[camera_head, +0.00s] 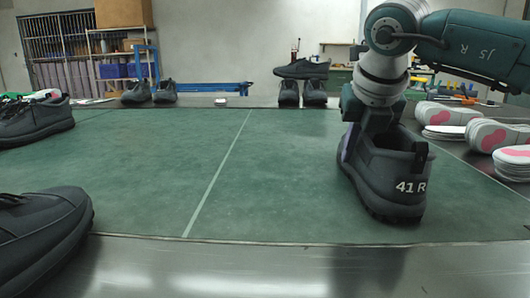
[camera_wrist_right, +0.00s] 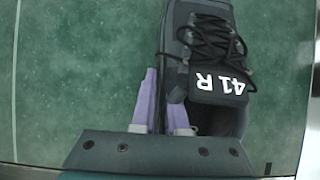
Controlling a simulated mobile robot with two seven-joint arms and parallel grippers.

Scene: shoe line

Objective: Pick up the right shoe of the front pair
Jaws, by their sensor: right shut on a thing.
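The dark grey shoe marked 41 R (camera_head: 385,180) is at the right of the green mat, heel toward me and upright. My right gripper (camera_head: 350,140) comes down from above at its left side. In the right wrist view, the shoe (camera_wrist_right: 205,50) shows its laces and the label, and the purple fingers of my right gripper (camera_wrist_right: 163,95) are shut on the shoe's side wall near its opening. One finger is outside the wall; the other is partly hidden by the shoe. I cannot tell if the sole touches the mat. My left gripper is not in view.
The green mat (camera_head: 270,180) is clear in the middle. Dark shoes stand at the left (camera_head: 35,120) and near left (camera_head: 40,235). White and pink insoles (camera_head: 490,135) lie at the right. More dark shoes (camera_head: 302,70) stand at the back. The metal table edge (camera_head: 220,265) is in front.

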